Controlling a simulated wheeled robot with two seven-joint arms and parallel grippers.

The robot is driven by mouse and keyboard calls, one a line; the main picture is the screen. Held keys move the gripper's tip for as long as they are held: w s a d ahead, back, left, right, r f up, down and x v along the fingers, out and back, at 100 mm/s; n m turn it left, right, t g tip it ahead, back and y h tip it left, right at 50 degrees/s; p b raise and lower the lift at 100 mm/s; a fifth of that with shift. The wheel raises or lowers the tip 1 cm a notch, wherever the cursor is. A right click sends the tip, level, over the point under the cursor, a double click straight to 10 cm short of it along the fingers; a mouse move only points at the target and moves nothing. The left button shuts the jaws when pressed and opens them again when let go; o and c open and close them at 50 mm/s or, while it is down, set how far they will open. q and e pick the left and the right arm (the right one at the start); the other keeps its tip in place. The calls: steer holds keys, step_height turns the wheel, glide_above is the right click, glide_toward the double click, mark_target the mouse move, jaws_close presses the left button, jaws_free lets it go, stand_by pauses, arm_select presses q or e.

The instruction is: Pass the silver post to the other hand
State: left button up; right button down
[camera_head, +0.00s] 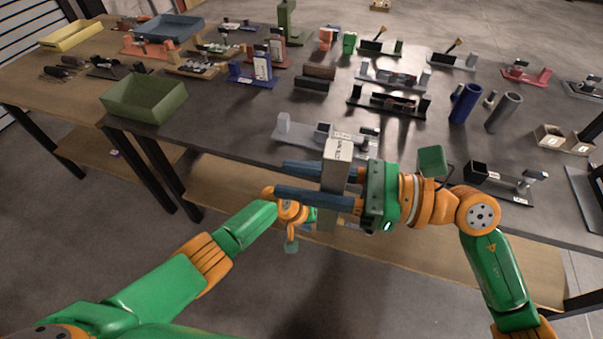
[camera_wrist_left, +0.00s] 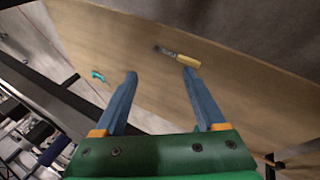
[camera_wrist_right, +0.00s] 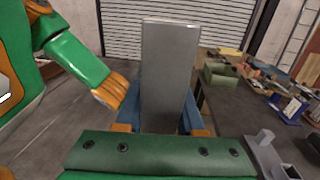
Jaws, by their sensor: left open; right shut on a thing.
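The silver post (camera_head: 336,165) is a grey rectangular block with a printed label on its top end. It stands roughly upright between the blue fingers of my right gripper (camera_head: 281,178), in front of the table's near edge. In the right wrist view the post (camera_wrist_right: 168,70) fills the space between the fingers, and the gripper is shut on it. My left gripper is open and empty in the left wrist view (camera_wrist_left: 160,73), facing the wooden lower shelf. In the head view the left wrist is below and behind the right gripper's fingers, and the left fingers are mostly hidden.
A dark table (camera_head: 230,135) carries several fixtures and parts. A green bin (camera_head: 145,98) is at its left, and a grey fixture (camera_head: 300,135) lies just behind the post. A yellow-handled tool (camera_wrist_left: 180,56) lies on the lower shelf (camera_wrist_left: 110,35). Space before the table is open.

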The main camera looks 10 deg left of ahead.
arm_select(q)
steer(key=s+a+f+y, duration=0.2)
steer(key=s+a+f, duration=0.6)
steer(key=s+f, duration=0.6)
steer(key=s+a+f+m+y, duration=0.1)
steer(key=s+a+f, duration=0.1)
steer(key=s, duration=0.5)
steer(key=s+a+f+m+g+y, duration=0.1)
steer(key=s+a, duration=0.3)
steer(key=s, duration=0.3)
steer(key=s+a+f+m+g+y, duration=0.1)
steer(key=s+a+f, duration=0.1)
steer(key=s, duration=0.5)
steer(key=shift+s+a+f+m, duration=0.3)
steer(key=shift+a+m, duration=0.1)
steer(key=shift+a, duration=0.25)
